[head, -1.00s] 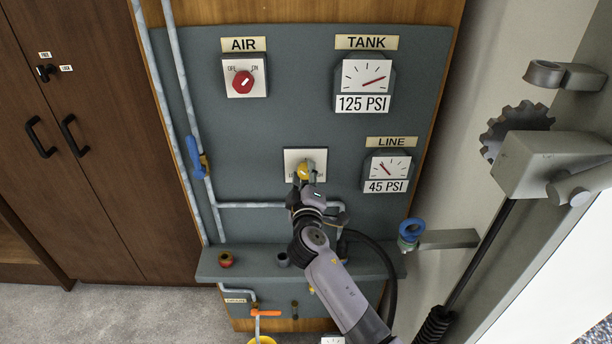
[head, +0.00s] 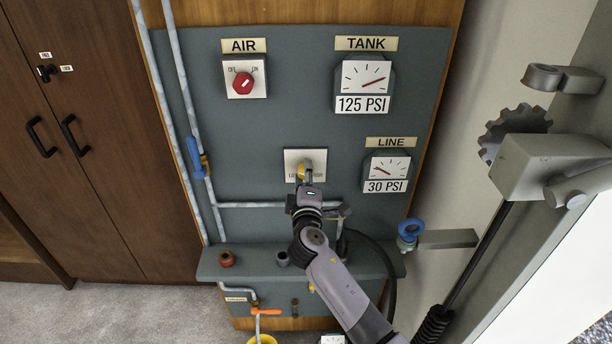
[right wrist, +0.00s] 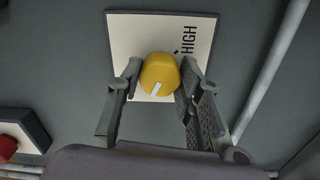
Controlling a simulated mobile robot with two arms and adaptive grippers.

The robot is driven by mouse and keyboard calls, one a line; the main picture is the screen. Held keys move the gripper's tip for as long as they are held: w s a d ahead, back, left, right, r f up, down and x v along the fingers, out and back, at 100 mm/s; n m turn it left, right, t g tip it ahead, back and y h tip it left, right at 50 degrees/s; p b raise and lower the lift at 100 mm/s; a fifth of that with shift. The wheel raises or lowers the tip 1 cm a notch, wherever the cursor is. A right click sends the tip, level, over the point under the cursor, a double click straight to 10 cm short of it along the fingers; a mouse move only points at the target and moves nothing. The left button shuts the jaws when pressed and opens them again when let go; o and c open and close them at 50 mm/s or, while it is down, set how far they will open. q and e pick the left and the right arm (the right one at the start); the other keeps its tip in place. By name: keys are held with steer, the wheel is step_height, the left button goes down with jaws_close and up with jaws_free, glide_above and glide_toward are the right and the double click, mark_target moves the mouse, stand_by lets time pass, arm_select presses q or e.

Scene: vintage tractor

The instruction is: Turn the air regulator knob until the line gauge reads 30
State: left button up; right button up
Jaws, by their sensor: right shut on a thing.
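The yellow air regulator knob (right wrist: 160,72) sits on a white plate (right wrist: 122,30) marked HIGH in the right wrist view. In the head view the knob (head: 306,170) is partly hidden by my gripper. My right gripper (head: 308,181) is shut on the knob, with one finger on each side of it. The line gauge (head: 387,166) at the right of the panel reads 30 PSI, its needle pointing to the upper left. My left gripper is not in view.
The tank gauge (head: 364,82) reads 125 PSI. A red AIR knob (head: 243,83) sits at upper left, and a blue-handled valve (head: 195,157) is on the left pipe. A shelf (head: 325,262) crosses below my gripper. A grey post with a gear (head: 515,133) stands at right.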

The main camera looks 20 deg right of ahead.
steer(key=o, duration=1.2)
steer(key=shift+c, duration=0.2)
steer(key=v, duration=1.2)
